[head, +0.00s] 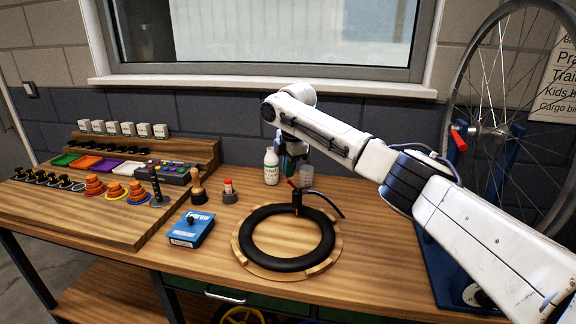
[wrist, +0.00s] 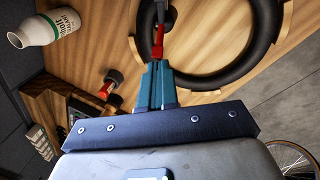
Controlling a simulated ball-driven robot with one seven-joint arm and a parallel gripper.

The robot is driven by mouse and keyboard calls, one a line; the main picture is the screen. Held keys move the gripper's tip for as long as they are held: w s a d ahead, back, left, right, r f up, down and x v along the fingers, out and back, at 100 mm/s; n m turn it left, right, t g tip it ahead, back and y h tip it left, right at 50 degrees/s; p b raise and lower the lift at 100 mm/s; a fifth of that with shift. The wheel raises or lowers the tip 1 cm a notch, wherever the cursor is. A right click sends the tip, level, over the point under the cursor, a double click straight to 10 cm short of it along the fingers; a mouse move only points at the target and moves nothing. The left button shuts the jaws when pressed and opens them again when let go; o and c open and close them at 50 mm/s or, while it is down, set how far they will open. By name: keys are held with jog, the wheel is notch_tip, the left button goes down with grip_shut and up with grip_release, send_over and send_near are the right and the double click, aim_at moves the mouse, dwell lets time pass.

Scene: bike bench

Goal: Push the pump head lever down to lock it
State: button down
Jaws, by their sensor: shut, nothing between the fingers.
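The pump head (head: 297,201) stands upright at the back of the black tyre ring (head: 247,243), with a black hose (head: 327,206) running right. Its red lever (head: 291,183) slants up and left from the top. In the wrist view the red lever (wrist: 158,42) lies just beyond my fingertips. My gripper (wrist: 157,66) has its teal fingers closed together and empty. In the head view my gripper (head: 291,172) hangs just above and behind the lever. I cannot tell whether the fingertips touch the lever.
A blue box (head: 191,229), a wooden-handled tool (head: 197,188) and a red-topped item (head: 229,190) are to the left. A wheel on a blue stand (head: 487,130) is at the right.

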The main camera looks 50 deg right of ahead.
jog(key=shift+x, duration=0.8)
jog(key=shift+f, duration=0.2)
jog(key=x, duration=0.2)
jog(key=shift+s+f+b, duration=0.2)
jog(key=shift+f+b, duration=0.2)
jog(key=shift+f, duration=0.05)
jog(key=shift+r, duration=0.15)
jog(key=w+p+v, duration=0.1)
jog(key=p+v, duration=0.6)
jog(key=shift+w+r, duration=0.15)
jog(key=shift+r, duration=0.35)
jog(key=shift+d, duration=0.1)
